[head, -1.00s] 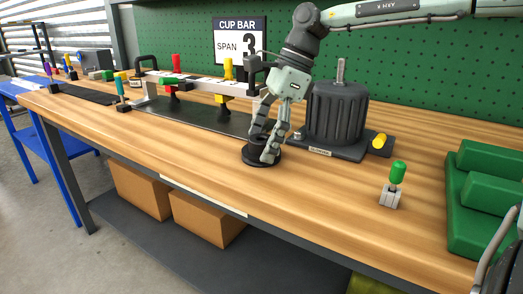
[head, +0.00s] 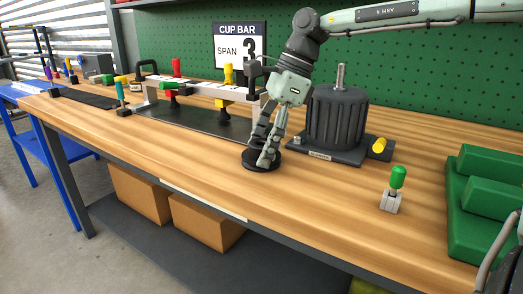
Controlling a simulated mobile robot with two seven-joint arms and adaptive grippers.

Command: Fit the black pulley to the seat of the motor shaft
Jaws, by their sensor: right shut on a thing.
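The black pulley (head: 274,165) is a low round disc lying flat on the wooden bench top, or just above it; I cannot tell which. My right gripper (head: 264,150) points down over it and is shut on it; the fingers cover part of the pulley. The dark ribbed motor (head: 335,120) stands upright to the right of the gripper on a flat dark base. Its bare metal shaft (head: 340,75) points up from the top. My left gripper is not in view.
A long fixture with coloured handles (head: 200,84) fills the left back. The bench front (head: 330,215) is clear.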

